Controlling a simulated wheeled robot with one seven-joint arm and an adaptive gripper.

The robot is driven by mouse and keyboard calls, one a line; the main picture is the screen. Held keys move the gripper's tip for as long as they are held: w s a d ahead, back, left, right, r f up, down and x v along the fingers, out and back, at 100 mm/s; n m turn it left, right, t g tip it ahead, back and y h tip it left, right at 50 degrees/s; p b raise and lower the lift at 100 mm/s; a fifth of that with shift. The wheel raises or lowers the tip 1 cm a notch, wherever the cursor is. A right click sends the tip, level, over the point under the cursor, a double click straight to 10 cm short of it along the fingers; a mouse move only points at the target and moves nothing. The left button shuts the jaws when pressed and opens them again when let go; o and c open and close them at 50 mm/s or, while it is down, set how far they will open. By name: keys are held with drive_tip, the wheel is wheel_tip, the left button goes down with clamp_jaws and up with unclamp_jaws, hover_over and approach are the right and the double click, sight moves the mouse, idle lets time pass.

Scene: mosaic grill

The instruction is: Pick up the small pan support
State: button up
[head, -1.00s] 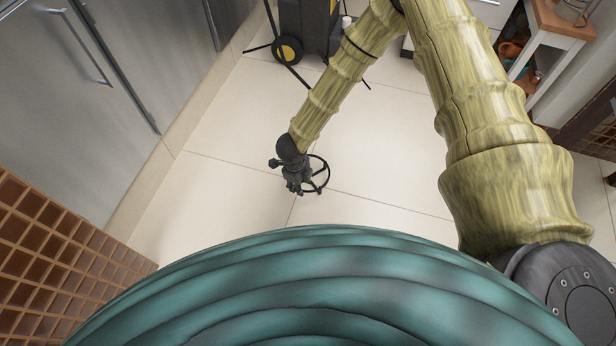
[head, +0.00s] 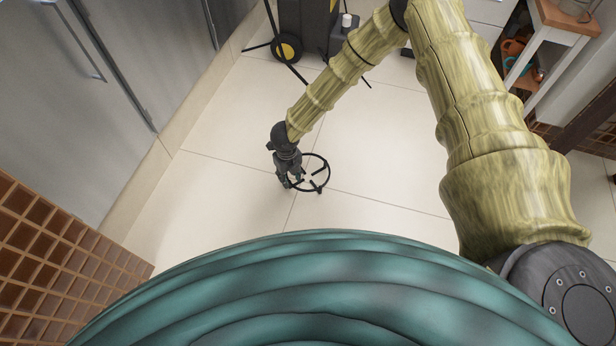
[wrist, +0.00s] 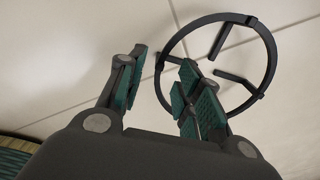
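The small pan support (head: 329,173) is a thin black ring with short inward prongs, lying on the pale floor tiles in the head view. My gripper (head: 287,184) is at its left edge, pointing down. In the wrist view the pan support (wrist: 274,62) is at upper right. My gripper (wrist: 162,60) is open there, with teal-padded fingers apart. The ring's left rim appears in the gap between the fingers, and the right finger overlaps the ring's inside. I cannot tell whether the fingers touch it or how high they are. Part of the ring is hidden behind the right finger.
Grey cabinets (head: 95,90) stand at the left, with a brown tiled block (head: 50,250) at lower left. A black machine with yellow wheels (head: 305,30) is at the top. A small white-legged table (head: 560,22) is at upper right. The floor around the ring is clear.

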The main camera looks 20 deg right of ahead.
sight(290, 187)
drive_tip(key=shift+f+b, duration=1.7)
drive_tip(key=shift+f, duration=0.85)
clamp_jaws()
